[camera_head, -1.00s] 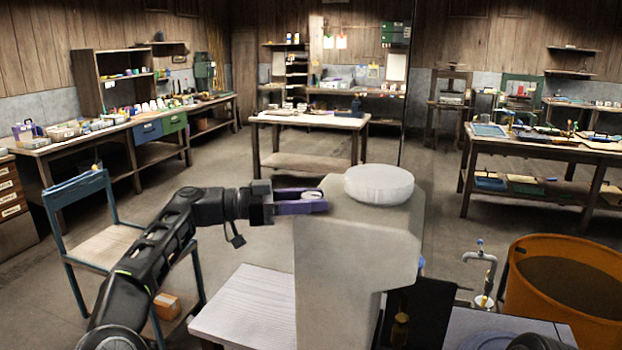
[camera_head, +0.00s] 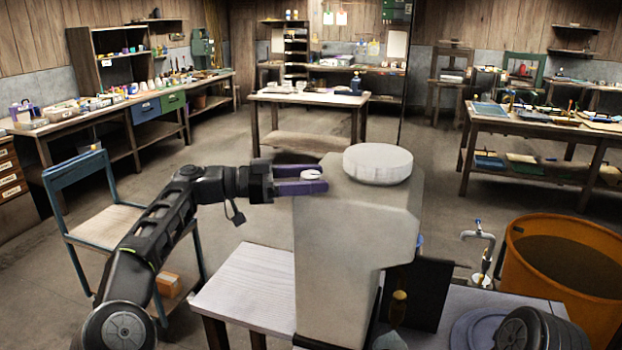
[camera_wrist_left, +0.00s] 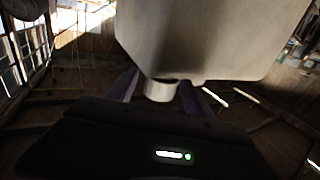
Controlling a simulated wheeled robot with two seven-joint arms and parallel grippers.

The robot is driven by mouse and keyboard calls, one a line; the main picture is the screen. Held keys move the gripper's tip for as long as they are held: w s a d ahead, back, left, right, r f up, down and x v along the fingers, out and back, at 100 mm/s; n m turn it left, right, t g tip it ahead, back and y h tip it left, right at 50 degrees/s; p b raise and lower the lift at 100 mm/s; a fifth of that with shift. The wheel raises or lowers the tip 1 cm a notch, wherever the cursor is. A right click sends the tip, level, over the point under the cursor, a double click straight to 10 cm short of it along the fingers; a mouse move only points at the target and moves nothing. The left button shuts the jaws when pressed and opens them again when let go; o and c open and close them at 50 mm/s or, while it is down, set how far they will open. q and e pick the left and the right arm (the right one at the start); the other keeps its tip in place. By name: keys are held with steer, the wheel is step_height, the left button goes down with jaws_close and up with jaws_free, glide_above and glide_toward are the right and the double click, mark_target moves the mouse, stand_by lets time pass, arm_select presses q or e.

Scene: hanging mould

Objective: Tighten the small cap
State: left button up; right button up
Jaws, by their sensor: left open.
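The mould (camera_head: 350,240) is a large pale grey block with a broad round white lid (camera_head: 378,164) on top. A small white cap (camera_head: 311,175) shows on its left side. My left gripper (camera_head: 313,178) reaches it from the left with purple fingers, open, one on each side of the cap. In the left wrist view the small cap (camera_wrist_left: 160,90) sticks out under the pale block, between the two spread fingers. I cannot tell whether either finger touches it. My right gripper is not in view.
A pale wooden table (camera_head: 250,285) stands at the mould's lower left, with a blue chair (camera_head: 100,215) further left. A tap (camera_head: 482,245) and an orange tub (camera_head: 565,260) are at the right. Workbenches line the back, and open floor lies between.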

arm_select(q)
steer(key=shift+a, duration=0.45)
steer(key=s+a, duration=0.1)
steer(key=a, duration=0.5)
steer(key=shift+a+p, duration=0.4)
steer(key=shift+p, duration=0.05)
